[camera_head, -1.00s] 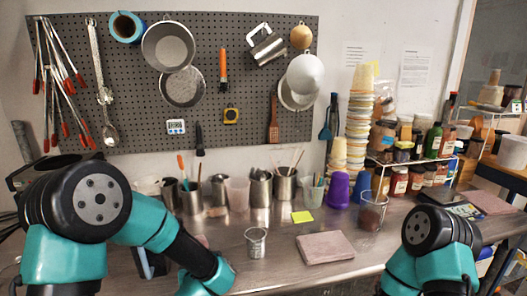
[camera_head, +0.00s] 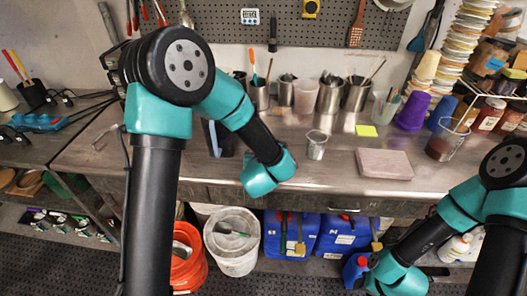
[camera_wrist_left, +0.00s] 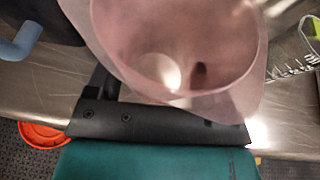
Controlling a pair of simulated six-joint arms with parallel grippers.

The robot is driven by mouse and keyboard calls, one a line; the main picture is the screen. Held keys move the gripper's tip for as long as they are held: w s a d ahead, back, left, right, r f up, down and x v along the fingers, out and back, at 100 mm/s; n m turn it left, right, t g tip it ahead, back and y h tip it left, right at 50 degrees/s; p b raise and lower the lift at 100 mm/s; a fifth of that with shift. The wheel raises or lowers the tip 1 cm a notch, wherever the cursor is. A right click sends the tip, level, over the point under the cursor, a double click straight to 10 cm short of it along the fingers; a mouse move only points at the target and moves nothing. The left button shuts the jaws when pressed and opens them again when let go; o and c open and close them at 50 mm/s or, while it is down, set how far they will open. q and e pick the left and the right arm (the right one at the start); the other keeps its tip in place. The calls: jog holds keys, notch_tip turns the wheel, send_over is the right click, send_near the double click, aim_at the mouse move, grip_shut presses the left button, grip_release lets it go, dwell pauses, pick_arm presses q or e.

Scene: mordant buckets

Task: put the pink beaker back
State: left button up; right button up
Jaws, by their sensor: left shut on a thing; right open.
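The pink beaker (camera_wrist_left: 128,48) fills the middle of the left wrist view. It is translucent, and I look down into its open mouth. My left gripper (camera_wrist_left: 165,117) is shut on it, over the counter's front edge. In the head view, my left wrist hides the left gripper and most or all of the beaker. My right gripper (camera_head: 369,262) is open and low in front of the counter, beside a blue jug. No pink beaker stands clearly elsewhere on the counter.
A pinkish slab (camera_head: 385,164) and a yellow note (camera_head: 366,131) lie farther right. A purple cup (camera_head: 412,112) stands at the right.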

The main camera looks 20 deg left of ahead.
pick_arm(q)
jog(key=s+d+r+m+h, duration=0.1)
jog(key=s+d, duration=0.5)
jog(key=s, duration=0.3)
jog(key=shift+s+d+r+t, duration=0.15)
jog(key=shift+s+t, duration=0.15)
jog(key=w+a, duration=0.1)
jog(key=w, duration=0.4)
jog(key=w+a+f, duration=0.1)
jog(key=w+a, duration=0.1)
jog(key=w, duration=0.3)
jog(key=w+a, duration=0.1)
jog(key=w, duration=0.4)
jog(key=shift+w+a+f, duration=0.2)
jog(key=shift+w+f, duration=0.05)
jog(key=shift+f, duration=1.75)
jog(key=shift+f, duration=0.15)
